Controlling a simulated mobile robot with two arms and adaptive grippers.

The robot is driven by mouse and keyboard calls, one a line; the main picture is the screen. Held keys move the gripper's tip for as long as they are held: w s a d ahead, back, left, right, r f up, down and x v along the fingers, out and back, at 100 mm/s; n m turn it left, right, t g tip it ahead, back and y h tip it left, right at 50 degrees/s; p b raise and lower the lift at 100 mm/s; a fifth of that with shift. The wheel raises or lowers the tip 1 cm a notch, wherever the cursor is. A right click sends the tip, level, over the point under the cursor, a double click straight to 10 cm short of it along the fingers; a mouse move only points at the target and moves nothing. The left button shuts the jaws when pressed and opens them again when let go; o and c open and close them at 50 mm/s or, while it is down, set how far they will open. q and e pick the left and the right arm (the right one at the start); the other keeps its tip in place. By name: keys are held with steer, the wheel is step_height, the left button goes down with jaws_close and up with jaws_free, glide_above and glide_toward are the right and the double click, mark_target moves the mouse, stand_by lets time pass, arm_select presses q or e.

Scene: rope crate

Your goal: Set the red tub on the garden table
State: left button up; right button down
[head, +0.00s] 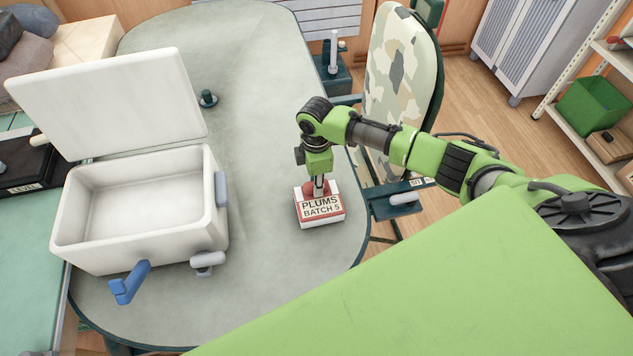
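The red tub (333,218) has a pale label reading "PLUMS BATCH 5". It is upright at the right part of the garden table (255,270), a grey-green top with rounded ends. I cannot tell whether its base touches the table or is slightly above it. My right gripper (319,188) points straight down over the tub. Its fingers are close together and appear shut on the top of the tub, where the grip is small and partly hidden. My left gripper is not in view.
An empty white cool box (70,228) with its lid (110,100) up stands on the table's left side. A small dark green knob-like item (208,98) is farther back. A camouflage-patterned chair (402,75) stands at the right edge. The table's middle is clear.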

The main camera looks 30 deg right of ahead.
steer(key=shift+f, duration=0.1)
steer(key=c, duration=1.7)
jaws_free()
step_height(320, 180, up, 12)
steer(key=shift+f, duration=0.1)
